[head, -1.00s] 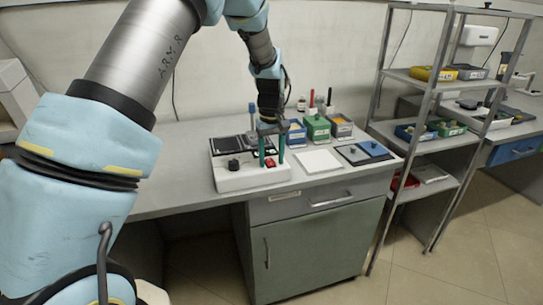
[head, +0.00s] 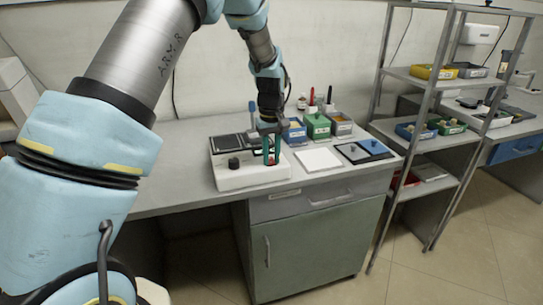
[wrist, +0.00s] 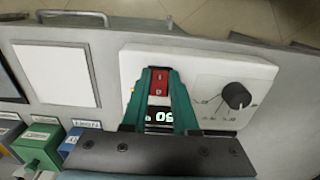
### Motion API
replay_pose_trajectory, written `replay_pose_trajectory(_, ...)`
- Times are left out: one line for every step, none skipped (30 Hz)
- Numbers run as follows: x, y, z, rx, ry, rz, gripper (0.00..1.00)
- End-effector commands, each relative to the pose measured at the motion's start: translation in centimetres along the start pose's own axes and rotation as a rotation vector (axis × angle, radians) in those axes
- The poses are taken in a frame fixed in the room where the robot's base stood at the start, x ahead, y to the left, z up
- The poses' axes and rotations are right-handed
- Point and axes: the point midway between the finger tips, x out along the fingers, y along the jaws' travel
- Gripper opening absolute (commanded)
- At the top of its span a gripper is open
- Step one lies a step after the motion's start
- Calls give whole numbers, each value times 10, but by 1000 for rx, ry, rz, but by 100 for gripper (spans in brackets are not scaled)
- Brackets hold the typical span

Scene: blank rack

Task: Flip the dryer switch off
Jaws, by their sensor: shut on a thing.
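The dryer (head: 230,180) is a white box with a dark top and a black knob, standing on the bench in the head view. In the wrist view its white panel (wrist: 205,65) carries a red rocker switch (wrist: 159,82), a lit display (wrist: 158,116) and the black knob (wrist: 236,96). My gripper (head: 271,162) reaches down over the right part of the dryer. In the wrist view my gripper's green fingers (wrist: 161,72) are shut on the red switch, one on each side. The fingers cover part of the panel around it.
A white square plate (head: 318,160) lies right of the dryer, beside a dark mat with a blue plate (head: 372,147). Small blue, green (head: 317,127) and grey bins stand behind. A metal shelf rack (head: 432,100) stands at the right. The bench front left is clear.

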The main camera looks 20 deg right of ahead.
Motion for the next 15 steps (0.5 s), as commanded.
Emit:
replay_pose_trajectory(0,0,0,0,0,0,0)
replay_pose_trajectory(0,0,0,0,0,0,0)
replay_pose_trajectory(-1,0,0,0,-2,0,0)
replay_pose_trajectory(-1,0,-1,-1,-7,-1,0)
replay_pose_trajectory(-2,0,-1,-2,-15,-1,0)
replay_pose_trajectory(-3,0,-2,-3,-32,-1,0)
replay_pose_trajectory(-4,-1,-3,-3,-50,-2,0)
replay_pose_trajectory(-5,-1,-4,-4,-69,-3,0)
replay_pose_trajectory(-6,-1,-6,-5,-99,-3,0)
replay_pose_trajectory(-6,-1,-6,-4,-122,-2,0)
replay_pose_trajectory(-6,-1,-6,-4,-145,-2,0)
replay_pose_trajectory(-6,-1,-8,-4,-171,-2,0)
replay_pose_trajectory(-5,0,-8,-3,-189,-2,0)
replay_pose_trajectory(-5,0,-8,-3,-206,-2,0)
replay_pose_trajectory(-5,0,-9,-3,-224,-1,0)
